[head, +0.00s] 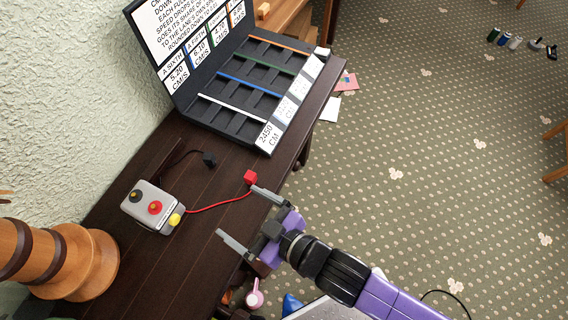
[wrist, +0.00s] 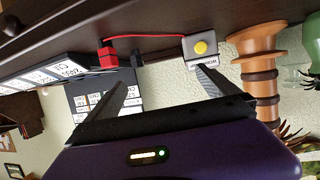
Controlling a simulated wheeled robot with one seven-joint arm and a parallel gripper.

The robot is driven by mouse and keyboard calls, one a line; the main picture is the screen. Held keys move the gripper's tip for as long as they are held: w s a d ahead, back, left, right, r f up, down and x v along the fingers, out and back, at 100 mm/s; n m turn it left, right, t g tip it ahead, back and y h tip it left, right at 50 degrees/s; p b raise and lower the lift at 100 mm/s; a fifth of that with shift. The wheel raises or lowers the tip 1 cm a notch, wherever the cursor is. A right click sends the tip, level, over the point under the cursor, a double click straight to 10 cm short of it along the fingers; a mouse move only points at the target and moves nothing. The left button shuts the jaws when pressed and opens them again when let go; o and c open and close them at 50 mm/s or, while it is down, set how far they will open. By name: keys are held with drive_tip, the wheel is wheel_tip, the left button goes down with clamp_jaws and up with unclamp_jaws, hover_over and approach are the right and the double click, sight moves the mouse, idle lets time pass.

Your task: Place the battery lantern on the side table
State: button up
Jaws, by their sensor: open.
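I cannot pick out a battery lantern in either view. A dark brown wooden table (head: 115,175) stands along the wall; whether it is the side table I cannot tell. My gripper (head: 240,213) is open and empty, its two grey fingers spread over the table's right edge. A red plug (head: 250,178) on a red lead is close to the upper fingertip in the head view. In the wrist view, my gripper's fingers (wrist: 165,80) are apart with nothing held between them.
On the table are a grey box with knobs (head: 152,207), a black plug (head: 209,158), a turned wooden stand (head: 85,262) and an open lettered case (head: 240,85). Several small bottle-like objects (head: 515,42) lie on the patterned carpet (head: 420,130), which is largely clear. A pink object (head: 255,296) is below the table edge.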

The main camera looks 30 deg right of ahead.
drive_tip(key=s+d+r+m+t+h, duration=0.1)
drive_tip(key=s+d+r+m+h, duration=0.2)
drive_tip(key=s+d, duration=0.6)
drive_tip(key=s+d+r+m+t+h, duration=0.1)
drive_tip(key=s+d+r+m+h, duration=0.1)
drive_tip(key=s+d+r, duration=0.6)
drive_tip(key=shift+s+d+r+m+t+h, duration=0.2)
drive_tip(key=shift+s+d+m+t+h, duration=0.15)
drive_tip(key=shift+s+d+h, duration=0.45)
drive_tip(key=shift+a, duration=0.15)
